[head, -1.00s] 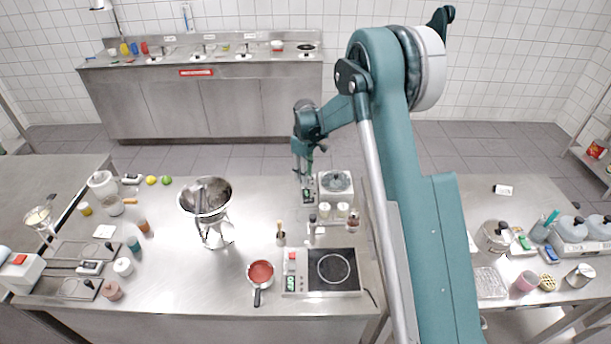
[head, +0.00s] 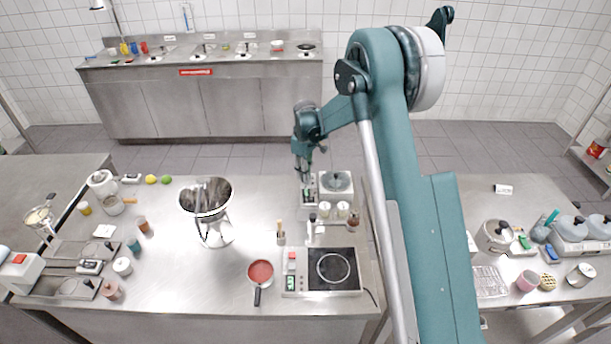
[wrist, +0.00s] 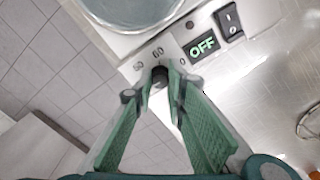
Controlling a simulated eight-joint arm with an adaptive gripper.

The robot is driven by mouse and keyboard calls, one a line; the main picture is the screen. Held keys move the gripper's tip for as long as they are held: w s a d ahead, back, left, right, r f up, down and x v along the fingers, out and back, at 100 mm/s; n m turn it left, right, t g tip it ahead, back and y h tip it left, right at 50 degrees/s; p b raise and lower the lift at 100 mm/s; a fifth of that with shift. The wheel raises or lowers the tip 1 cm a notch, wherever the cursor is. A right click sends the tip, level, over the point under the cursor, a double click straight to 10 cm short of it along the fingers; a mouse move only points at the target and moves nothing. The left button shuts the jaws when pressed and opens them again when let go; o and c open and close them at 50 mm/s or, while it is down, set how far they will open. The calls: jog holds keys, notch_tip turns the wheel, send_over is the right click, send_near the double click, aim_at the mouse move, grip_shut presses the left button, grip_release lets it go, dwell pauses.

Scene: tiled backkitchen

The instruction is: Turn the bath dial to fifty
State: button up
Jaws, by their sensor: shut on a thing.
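The bath (head: 340,203) is a white box unit with a round vessel in its top, at the back right of the steel table. The wrist view shows the bath's panel close up, with a black dial (wrist: 159,75) and the numbers 50, 60 and 0 around it. A display (wrist: 203,45) beside it reads OFF in green. My gripper (wrist: 160,78) is shut on the dial, with a green finger on each side. In the head view, my gripper (head: 305,177) reaches down at the bath's left side. The dial's pointer mark is hidden.
A black rocker switch (wrist: 230,19) sits beside the display. White jars (head: 342,210) stand close to the bath's front.

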jog(key=m+b, duration=0.3)
jog(key=m, duration=0.2)
jog(key=shift+f+b, duration=0.15)
jog(key=shift+b, duration=0.25)
jog(key=m+b, duration=0.2)
jog(key=m, duration=0.4)
jog(key=shift+m, duration=0.4)
jog(key=o, duration=0.9)
jog(key=shift+r, duration=0.2)
jog(key=shift+r, duration=6)
